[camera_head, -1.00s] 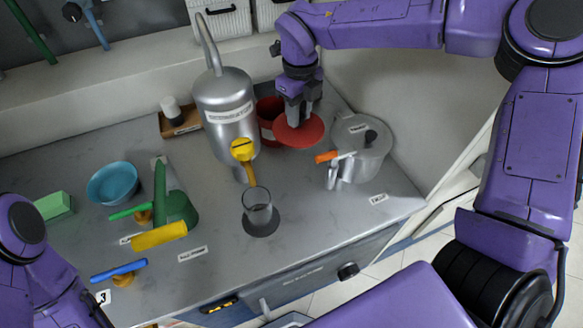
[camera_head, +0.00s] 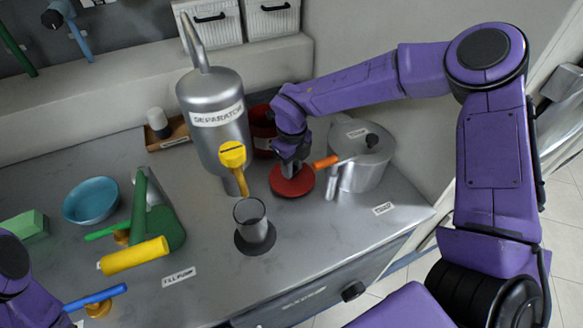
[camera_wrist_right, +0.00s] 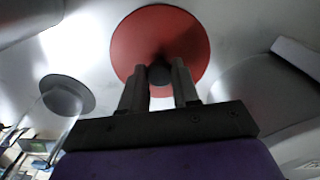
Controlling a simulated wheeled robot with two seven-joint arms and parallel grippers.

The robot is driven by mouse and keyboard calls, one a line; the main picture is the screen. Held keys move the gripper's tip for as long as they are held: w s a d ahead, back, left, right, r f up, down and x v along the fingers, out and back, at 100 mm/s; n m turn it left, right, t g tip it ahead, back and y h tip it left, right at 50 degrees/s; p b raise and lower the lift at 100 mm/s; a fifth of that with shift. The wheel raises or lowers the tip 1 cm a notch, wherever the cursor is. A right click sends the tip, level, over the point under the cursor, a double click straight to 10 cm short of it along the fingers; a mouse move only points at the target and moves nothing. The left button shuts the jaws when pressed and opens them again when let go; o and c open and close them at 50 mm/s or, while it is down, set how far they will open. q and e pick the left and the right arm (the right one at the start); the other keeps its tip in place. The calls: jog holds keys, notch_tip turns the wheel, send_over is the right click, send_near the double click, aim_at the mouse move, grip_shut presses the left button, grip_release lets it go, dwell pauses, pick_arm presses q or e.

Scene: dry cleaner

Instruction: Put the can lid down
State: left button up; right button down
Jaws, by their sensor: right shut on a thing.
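The can lid (camera_head: 286,188) is a round red disc, low at the counter top in front of the red can (camera_head: 262,128). I cannot tell whether it touches the counter. My right gripper (camera_head: 293,168) points down over the lid. In the right wrist view the two fingers (camera_wrist_right: 160,85) are shut on the dark knob at the centre of the lid (camera_wrist_right: 140,45). The red can is partly hidden behind my right wrist. Only part of my left arm shows at the lower left edge; its gripper is out of view.
The silver separator (camera_head: 212,105) with its yellow tap stands left of the lid. A glass (camera_head: 250,215) on a dark round base is in front. A silver pot (camera_head: 362,165) with an orange-handled tap is close on the right. A blue bowl (camera_head: 92,202) is farther left.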

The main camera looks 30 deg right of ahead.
jog(key=shift+f, duration=0.55)
jog(key=shift+f, duration=0.2)
jog(key=c, duration=0.8)
grip_release()
jog(key=shift+r, duration=0.1)
notch_tip(320, 180, up, 12)
jog(key=shift+r, duration=0.15)
